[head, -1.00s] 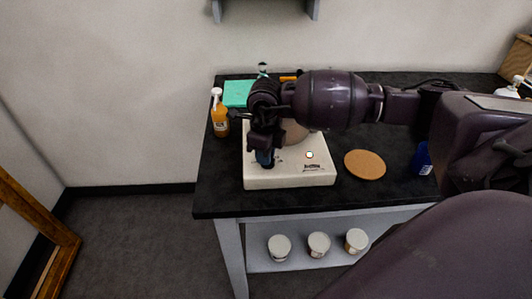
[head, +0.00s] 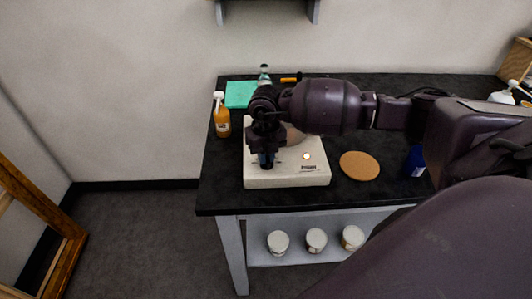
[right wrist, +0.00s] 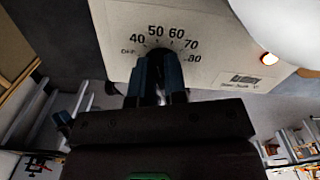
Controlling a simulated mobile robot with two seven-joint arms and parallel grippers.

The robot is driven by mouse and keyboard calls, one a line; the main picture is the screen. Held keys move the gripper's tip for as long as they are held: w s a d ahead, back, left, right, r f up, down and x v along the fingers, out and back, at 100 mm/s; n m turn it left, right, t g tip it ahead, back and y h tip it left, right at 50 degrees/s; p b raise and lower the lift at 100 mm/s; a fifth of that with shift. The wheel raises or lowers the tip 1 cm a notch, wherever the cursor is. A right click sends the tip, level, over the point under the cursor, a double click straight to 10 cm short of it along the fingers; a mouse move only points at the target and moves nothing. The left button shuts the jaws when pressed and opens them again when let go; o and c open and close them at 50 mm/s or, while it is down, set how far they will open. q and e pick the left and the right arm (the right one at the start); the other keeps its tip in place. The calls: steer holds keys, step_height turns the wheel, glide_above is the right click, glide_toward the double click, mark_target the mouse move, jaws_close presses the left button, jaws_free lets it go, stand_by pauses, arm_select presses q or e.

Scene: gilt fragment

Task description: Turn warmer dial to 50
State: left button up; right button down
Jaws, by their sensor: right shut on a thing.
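The warmer (head: 287,180) is a white box on the black table, with a rounded pale object on top, partly hidden by my right arm. My right gripper (head: 266,159) points down at the front left of its top. In the right wrist view, my right gripper (right wrist: 159,75) is shut on the dark dial (right wrist: 158,52). The printed scale (right wrist: 155,32) around it reads OFF, 40, 50, 60, 70, 80. The fingers cover most of the dial, and I cannot tell its pointer's exact mark. The indicator lamp (right wrist: 268,58) glows. My left gripper is not in view.
An orange bottle (head: 221,118) and a teal pad (head: 240,94) are left of and behind the warmer. A cork disc (head: 359,166) lies to its right, with a blue container (head: 416,161) beyond. Several white-lidded jars (head: 316,240) stand on the lower shelf.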

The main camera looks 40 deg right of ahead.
steer(key=shift+m, duration=0.3)
steer(key=c, duration=1.2)
jaws_free()
steer(key=shift+o, duration=0.2)
step_height(320, 180, up, 11)
